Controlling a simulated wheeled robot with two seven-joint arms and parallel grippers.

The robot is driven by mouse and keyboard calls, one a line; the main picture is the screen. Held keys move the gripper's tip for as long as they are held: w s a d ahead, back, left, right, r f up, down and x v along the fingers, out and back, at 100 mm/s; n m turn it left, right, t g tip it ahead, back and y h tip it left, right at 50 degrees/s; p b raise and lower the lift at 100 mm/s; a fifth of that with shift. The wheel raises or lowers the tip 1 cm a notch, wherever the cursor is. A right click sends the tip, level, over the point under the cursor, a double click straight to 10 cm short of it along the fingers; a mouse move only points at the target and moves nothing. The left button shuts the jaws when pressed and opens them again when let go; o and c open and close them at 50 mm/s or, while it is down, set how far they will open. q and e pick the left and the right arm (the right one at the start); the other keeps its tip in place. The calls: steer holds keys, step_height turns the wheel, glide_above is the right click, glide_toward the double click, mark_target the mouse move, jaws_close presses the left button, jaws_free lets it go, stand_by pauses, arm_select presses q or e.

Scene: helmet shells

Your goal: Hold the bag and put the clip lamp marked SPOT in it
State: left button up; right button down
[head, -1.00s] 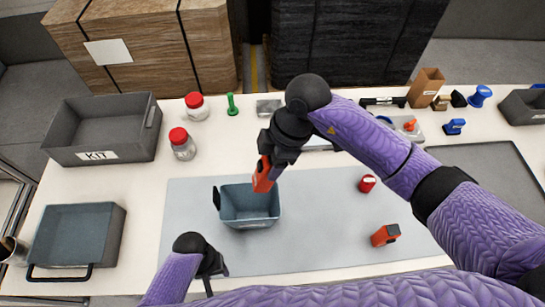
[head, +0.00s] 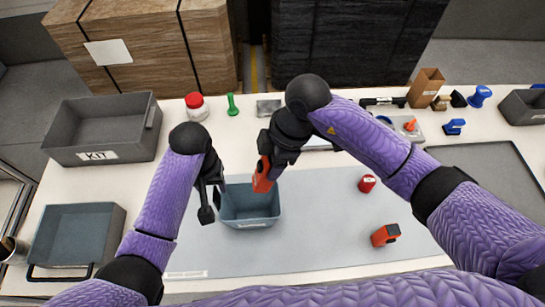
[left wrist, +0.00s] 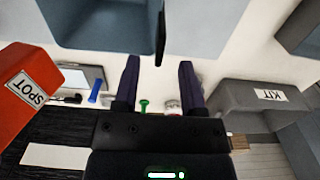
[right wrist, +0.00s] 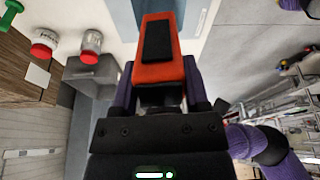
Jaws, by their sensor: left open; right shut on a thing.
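The bag, a blue-grey open-topped container (head: 250,222), stands on the grey mat. It also shows at the top of the left wrist view (left wrist: 95,22), with a dark handle (left wrist: 160,38) on its side. My right gripper (head: 266,160) is shut on an orange-red clip lamp (head: 262,176) above the bag's far rim; it fills the middle of the right wrist view (right wrist: 172,72). Its SPOT label (left wrist: 37,90) reads in the left wrist view. My left gripper (head: 211,200) is open and empty at the bag's left side, near the handle. Contact cannot be told.
Another orange-red lamp (head: 385,235) and a red-lidded jar (head: 367,184) are on the mat at right. A grey KIT bin (head: 105,130) and a blue-grey tray (head: 75,235) stand at left. Several small items line the back. The front of the mat is clear.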

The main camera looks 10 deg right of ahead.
mark_target(215, 193)
arm_select(q)
steer(key=shift+f, duration=3.1)
jaws_close()
arm_select(e)
steer(key=shift+m, duration=0.5)
steer(key=shift+a, duration=0.15)
steer(key=shift+a, duration=1.4)
